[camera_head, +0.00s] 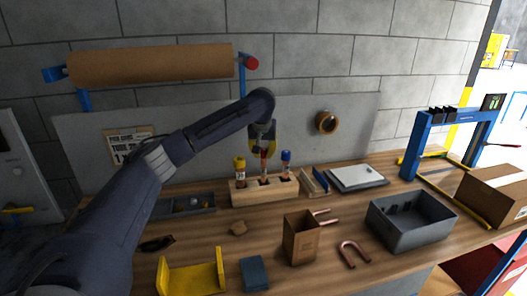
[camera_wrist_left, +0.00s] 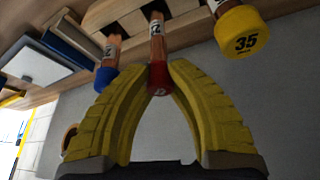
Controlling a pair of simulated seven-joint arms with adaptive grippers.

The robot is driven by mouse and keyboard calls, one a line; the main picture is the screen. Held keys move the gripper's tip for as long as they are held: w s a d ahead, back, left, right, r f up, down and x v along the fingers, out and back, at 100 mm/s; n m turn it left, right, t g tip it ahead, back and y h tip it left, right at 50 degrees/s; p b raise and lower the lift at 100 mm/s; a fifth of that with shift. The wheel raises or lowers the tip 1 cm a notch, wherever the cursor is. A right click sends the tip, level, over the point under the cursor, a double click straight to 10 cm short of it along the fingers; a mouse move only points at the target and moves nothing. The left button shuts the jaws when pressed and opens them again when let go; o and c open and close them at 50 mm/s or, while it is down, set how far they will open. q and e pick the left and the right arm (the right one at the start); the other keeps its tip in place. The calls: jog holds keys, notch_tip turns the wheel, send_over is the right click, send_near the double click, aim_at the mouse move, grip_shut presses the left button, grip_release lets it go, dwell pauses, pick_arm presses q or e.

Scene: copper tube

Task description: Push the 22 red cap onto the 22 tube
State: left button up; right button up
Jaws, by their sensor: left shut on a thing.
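The red cap (camera_wrist_left: 160,82) is between the yellow fingertips of my left gripper (camera_wrist_left: 160,76), which is shut on it. In the wrist view the cap is in line with the end of the middle tube (camera_wrist_left: 157,42), with no clear gap; how deep it sits cannot be told. That copper tube carries a label that looks like 22. In the head view my left gripper (camera_head: 263,150) points down over the middle of the wooden rack (camera_head: 253,195), with the red cap (camera_head: 264,153) under its fingers. The middle tube stands upright in the rack. My right gripper is not in view.
A blue-capped tube (camera_head: 286,163) and a yellow-capped tube (camera_head: 239,168) stand in the rack close on either side. The yellow cap (camera_wrist_left: 242,32) reads 35. A grey tray (camera_head: 190,203), brown box (camera_head: 300,238) and grey bin (camera_head: 410,222) stand on the bench.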

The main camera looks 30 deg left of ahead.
pick_arm(q)
jog(key=shift+f, duration=1.2)
jog(key=o, duration=0.8)
jog(key=shift+c, duration=0.2)
jog(key=shift+r, duration=0.1)
jog(key=v, duration=1.1)
jog(key=shift+s+r, duration=0.25)
jog(key=shift+r, duration=0.05)
